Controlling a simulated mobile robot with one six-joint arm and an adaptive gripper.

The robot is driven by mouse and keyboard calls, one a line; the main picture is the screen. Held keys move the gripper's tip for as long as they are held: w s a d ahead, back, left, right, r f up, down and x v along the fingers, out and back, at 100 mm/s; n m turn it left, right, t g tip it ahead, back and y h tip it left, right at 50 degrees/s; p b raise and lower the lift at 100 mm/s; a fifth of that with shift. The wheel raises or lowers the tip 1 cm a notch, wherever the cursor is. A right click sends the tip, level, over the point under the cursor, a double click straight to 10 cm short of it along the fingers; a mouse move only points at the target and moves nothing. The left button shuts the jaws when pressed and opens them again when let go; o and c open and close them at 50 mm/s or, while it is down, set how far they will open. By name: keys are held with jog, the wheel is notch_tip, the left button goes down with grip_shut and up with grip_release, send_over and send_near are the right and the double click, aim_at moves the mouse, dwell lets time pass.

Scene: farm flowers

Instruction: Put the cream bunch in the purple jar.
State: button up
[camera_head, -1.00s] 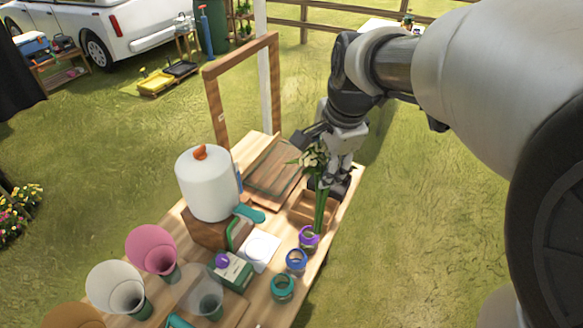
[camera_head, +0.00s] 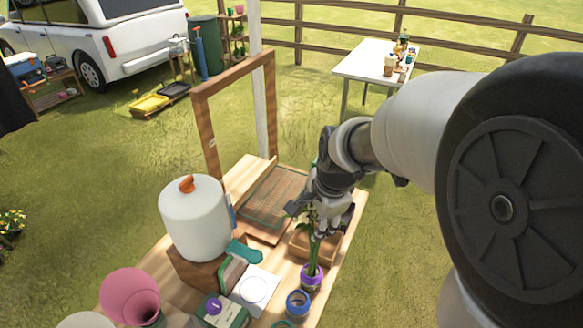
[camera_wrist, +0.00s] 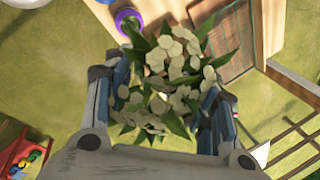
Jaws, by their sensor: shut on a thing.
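My gripper (camera_head: 318,208) is shut on the cream bunch, around its upper stems, above the far right part of the table. The green stems (camera_head: 315,248) hang down, close to upright, to the rim of the purple jar (camera_head: 311,278). I cannot tell whether their lower ends are inside the jar or only in line with it. In the wrist view the cream flowers (camera_wrist: 168,75) fill the space between my gripper's fingers (camera_wrist: 160,95) and hide the stems. The purple jar (camera_wrist: 127,20) shows there at the upper left, partly covered by leaves.
A blue-rimmed jar (camera_head: 297,303) stands just in front of the purple jar. A wooden tray (camera_head: 326,248) lies behind it. A wooden frame (camera_head: 203,120) rises behind.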

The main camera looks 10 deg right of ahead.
aim_at(315, 245)
notch_tip(315, 245, down, 6)
jog(key=shift+r+b, duration=0.1)
jog(key=shift+b, duration=0.85)
jog(key=shift+f, duration=0.2)
jog(key=o, duration=1.4)
